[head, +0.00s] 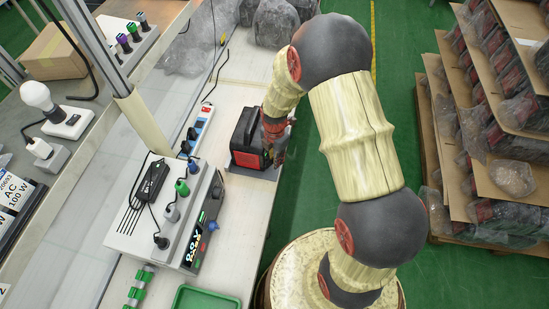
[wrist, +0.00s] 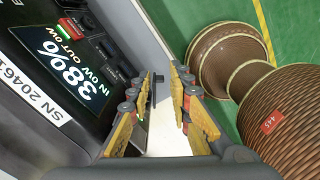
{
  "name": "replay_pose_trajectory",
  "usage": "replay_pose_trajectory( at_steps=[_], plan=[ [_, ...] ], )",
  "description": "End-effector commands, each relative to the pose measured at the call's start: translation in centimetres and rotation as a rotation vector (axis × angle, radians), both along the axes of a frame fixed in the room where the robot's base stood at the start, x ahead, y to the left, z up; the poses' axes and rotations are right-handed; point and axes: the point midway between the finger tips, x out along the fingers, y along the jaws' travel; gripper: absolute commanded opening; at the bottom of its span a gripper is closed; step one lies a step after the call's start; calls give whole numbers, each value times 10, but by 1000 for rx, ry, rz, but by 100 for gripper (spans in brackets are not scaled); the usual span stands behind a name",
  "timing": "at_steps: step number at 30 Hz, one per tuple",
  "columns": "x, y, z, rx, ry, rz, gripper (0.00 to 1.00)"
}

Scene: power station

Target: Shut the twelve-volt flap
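The black power station (head: 247,138) stands on the white bench in the head view, its red-trimmed side towards my gripper (head: 276,143). In the wrist view the power station (wrist: 52,75) fills the left side, with a lit display (wrist: 72,62) reading 38%. My gripper (wrist: 162,80) is open there, its two orange-and-grey fingers apart beside the front panel. A small dark piece (wrist: 158,86) stands out between the fingertips; I cannot tell whether it is the twelve-volt flap. The lower front panel is partly hidden by the left finger. Nothing is clearly held.
A grey test box (head: 150,212) with plugs and a power strip (head: 200,127) stand left of the power station. A green tray (head: 207,299) is at the bench's front. Wrapped units (head: 275,22) lie behind. Stacked goods (head: 500,110) stand right across green floor.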

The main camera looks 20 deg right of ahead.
Motion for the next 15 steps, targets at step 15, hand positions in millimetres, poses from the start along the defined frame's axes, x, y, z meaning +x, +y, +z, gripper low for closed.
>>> replay_pose_trajectory(
  at_steps=[15],
  plan=[
    [0,0,1,-1,-7,-63,27]
  ],
)
